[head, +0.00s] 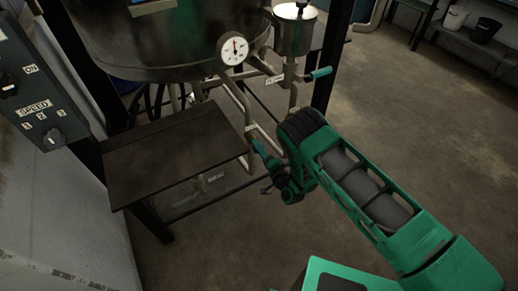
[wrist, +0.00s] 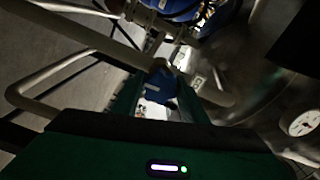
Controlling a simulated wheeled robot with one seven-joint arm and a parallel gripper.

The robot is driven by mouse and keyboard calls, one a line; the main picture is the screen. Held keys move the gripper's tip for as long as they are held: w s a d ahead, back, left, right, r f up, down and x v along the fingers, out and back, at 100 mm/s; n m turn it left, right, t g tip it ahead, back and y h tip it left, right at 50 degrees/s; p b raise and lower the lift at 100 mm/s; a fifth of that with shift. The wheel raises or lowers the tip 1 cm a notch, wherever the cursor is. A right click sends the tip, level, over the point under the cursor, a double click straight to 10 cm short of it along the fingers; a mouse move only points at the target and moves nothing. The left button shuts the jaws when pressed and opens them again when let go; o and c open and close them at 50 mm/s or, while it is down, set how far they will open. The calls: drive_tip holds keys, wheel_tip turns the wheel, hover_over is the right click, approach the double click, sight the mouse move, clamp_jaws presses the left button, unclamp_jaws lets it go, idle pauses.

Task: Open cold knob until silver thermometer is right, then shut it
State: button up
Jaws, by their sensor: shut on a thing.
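A round dial thermometer (head: 233,50) with a white face and silver rim sits on the front of the dark metal vessel. Its needle stands close to upright, but its scale is too small to read. The dial also shows at the right edge of the wrist view (wrist: 306,122), partly cut off. My gripper (head: 260,150) is at the pipes below the vessel, beside the dark table. In the wrist view, my gripper (wrist: 155,95) is shut on a blue knob (wrist: 160,84) on a pipe. The knob is mostly hidden by the fingers, and its turn angle cannot be told.
A teal handle (head: 318,73) with a label beside it sticks out to the right of the vessel. A dark metal table (head: 175,150) stands left of my gripper. A speed control box (head: 35,95) is at far left. The floor (head: 400,130) at right is clear.

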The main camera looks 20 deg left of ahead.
drive_tip(key=shift+w+d+f+m, duration=0.1)
drive_tip(key=shift+w+d+m, duration=0.15)
drive_tip(key=shift+m, duration=0.15)
drive_tip(key=o, duration=1)
drive_tip(key=shift+o, duration=0.2)
drive_tip(key=shift+s+a, duration=0.1)
drive_tip(key=shift+s, duration=0.1)
drive_tip(key=v, duration=1)
drive_tip(key=shift+s+d, duration=0.2)
drive_tip(key=shift+d, duration=0.05)
drive_tip(key=shift+w, duration=0.1)
